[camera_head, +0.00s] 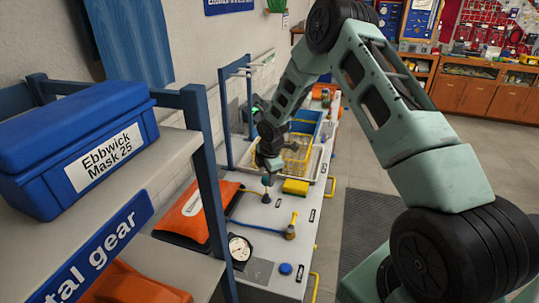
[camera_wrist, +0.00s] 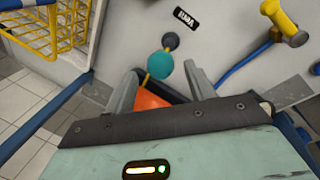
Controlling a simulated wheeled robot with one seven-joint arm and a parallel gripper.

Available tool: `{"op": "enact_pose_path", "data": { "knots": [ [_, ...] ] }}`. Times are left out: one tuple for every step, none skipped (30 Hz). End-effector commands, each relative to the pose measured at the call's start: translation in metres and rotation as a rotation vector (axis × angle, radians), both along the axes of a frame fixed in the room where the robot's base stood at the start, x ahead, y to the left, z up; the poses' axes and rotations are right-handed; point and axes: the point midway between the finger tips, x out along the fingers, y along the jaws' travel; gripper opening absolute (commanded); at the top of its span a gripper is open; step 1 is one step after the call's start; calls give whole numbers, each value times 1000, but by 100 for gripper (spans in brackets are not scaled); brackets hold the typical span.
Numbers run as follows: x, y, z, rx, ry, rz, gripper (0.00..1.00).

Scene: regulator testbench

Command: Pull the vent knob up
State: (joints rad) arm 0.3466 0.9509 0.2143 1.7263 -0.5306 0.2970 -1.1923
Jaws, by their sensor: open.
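A teal round knob (camera_wrist: 160,64) shows just beyond and between my fingertips in the wrist view, with a dark grey round piece (camera_wrist: 170,41) beside it. A small black label (camera_wrist: 186,18) lies near them on the pale bench top, its lettering upside down and hard to read. My gripper (camera_wrist: 158,84) is open, its two grey fingers apart with nothing visibly clasped. In the head view my gripper (camera_head: 268,178) points down over the bench, above a small dark piece (camera_head: 266,198). I cannot tell whether the fingers touch the knob.
A yellow basket (camera_head: 296,152), a yellow block (camera_head: 296,187), an orange case (camera_head: 190,213), a round gauge (camera_head: 239,248) and a blue button (camera_head: 285,269) surround the spot. A shelf with a blue box (camera_head: 70,130) stands left.

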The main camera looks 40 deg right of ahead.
Motion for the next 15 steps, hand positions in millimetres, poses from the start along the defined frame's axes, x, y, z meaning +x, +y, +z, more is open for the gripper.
{"op": "enact_pose_path", "data": {
  "knots": [
    [-1,-1,7,-1,-5,-1,54],
    [-2,-1,13,-2,-6,0,54],
    [-4,-1,22,-1,-6,-1,54],
    [-5,0,28,-1,-7,-1,54],
    [-7,0,34,-1,-7,-2,54],
    [-9,0,43,-2,-6,-1,54],
    [-10,0,50,-2,-7,-1,54],
    [-12,0,57,-2,-7,-2,54],
    [-14,1,66,-2,-7,-1,54],
    [-16,1,73,-1,-6,-1,54],
    [-17,1,81,-2,-8,-2,54],
    [-19,1,90,-2,-7,-2,54],
    [-21,1,96,-3,-7,-1,54],
    [-22,2,102,-2,-6,-1,54],
    [-24,2,110,-1,-6,-1,54]
  ]
}}
